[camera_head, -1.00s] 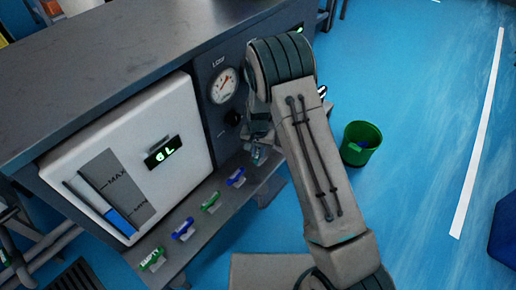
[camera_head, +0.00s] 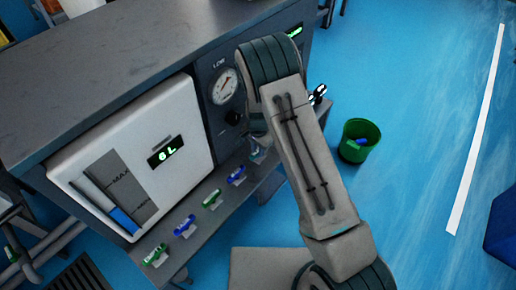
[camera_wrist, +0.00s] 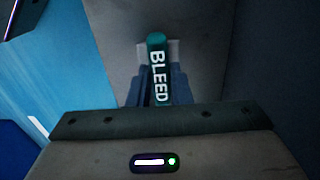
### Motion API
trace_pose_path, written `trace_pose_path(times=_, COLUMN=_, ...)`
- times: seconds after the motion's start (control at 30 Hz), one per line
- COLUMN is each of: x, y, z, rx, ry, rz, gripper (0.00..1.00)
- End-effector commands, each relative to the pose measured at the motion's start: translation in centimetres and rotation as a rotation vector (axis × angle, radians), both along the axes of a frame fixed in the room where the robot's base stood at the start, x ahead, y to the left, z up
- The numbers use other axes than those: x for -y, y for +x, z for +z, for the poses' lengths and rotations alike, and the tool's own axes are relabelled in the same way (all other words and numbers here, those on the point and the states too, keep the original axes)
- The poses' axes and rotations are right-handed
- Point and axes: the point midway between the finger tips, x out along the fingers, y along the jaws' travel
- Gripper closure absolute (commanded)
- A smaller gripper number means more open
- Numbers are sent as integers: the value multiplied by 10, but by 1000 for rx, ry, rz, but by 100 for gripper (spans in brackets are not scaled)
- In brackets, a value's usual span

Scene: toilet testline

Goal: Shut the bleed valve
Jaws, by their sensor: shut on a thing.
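The bleed valve handle (camera_wrist: 158,69) is a teal bar with white BLEED lettering, seen upright in the wrist view. It stands in front of a pale plate on a grey surface. My gripper (camera_wrist: 155,88) is shut on the handle, with its dark blue fingers on either side of it. In the head view my arm covers the gripper and the bleed valve beside the cabinet front.
A grey cabinet carries a white level panel (camera_head: 195,125) reading 6L and a round gauge (camera_head: 224,86). Along its lower ledge are several small handles, including a green EMPTY one (camera_head: 155,256). A green bin (camera_head: 358,141) stands on the blue floor, which is open to the right.

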Motion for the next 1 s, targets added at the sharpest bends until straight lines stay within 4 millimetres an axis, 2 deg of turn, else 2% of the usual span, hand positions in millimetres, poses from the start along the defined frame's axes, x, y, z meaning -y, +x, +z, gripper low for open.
trace_pose_path(times=0.23, x=-2, y=-1, z=0, rx=-2, ry=3, rz=-1, gripper=100)
trace_pose_path(times=0.27, x=-2, y=-1, z=0, rx=-2, ry=3, rz=-1, gripper=76)
trace_pose_path(times=0.3, x=-2, y=-1, z=0, rx=-2, ry=3, rz=-1, gripper=65)
trace_pose_path(times=0.33, x=-2, y=-1, z=0, rx=-2, ry=3, rz=0, gripper=60)
trace_pose_path(times=0.73, x=1, y=0, z=-1, rx=0, ry=2, rz=36, gripper=60)
trace_pose_path(times=1.0, x=-1, y=0, z=-3, rx=2, ry=2, rz=312, gripper=60)
